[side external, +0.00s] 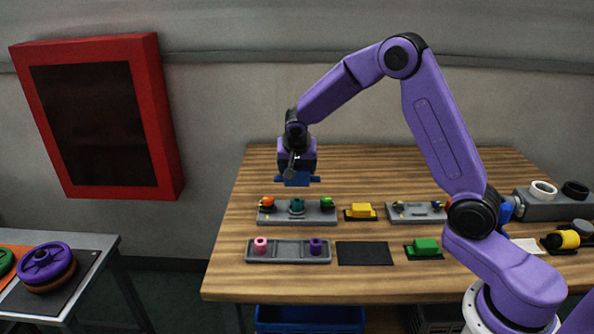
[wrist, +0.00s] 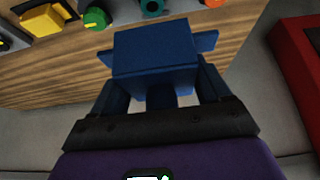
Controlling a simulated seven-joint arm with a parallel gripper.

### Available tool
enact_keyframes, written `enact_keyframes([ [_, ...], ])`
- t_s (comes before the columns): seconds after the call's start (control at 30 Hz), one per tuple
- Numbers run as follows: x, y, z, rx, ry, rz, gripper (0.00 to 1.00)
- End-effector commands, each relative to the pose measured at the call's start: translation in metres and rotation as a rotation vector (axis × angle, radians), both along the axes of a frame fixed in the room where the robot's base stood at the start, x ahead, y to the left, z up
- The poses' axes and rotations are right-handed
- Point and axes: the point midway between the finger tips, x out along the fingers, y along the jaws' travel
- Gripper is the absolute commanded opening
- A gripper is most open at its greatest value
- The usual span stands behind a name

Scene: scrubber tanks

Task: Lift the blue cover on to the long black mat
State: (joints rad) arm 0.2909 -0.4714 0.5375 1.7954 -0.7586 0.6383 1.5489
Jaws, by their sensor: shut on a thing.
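My gripper (side external: 297,172) is shut on the blue cover (side external: 298,181) and holds it in the air above the back left part of the table. In the wrist view the blue cover (wrist: 155,48) is a boxy block with side tabs, between the fingers of my gripper (wrist: 160,85). The long black mat (side external: 365,253) lies flat and bare near the front of the table, to the right of and nearer than the cover. It does not show in the wrist view.
Below the cover stands a grey holder (side external: 270,220) with orange, teal and green parts. A grey tray (side external: 288,257) with pink and purple pieces is left of the mat. A yellow block (side external: 361,210) is behind it, a green block (side external: 426,246) to its right.

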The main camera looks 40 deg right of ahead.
Motion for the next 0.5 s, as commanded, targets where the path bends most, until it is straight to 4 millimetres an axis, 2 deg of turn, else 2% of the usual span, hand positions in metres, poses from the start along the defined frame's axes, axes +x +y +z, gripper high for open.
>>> enact_keyframes([
  [0.5,0.0003,0.0004,0.0069,0.001,-0.002,0.001,0.38],
])
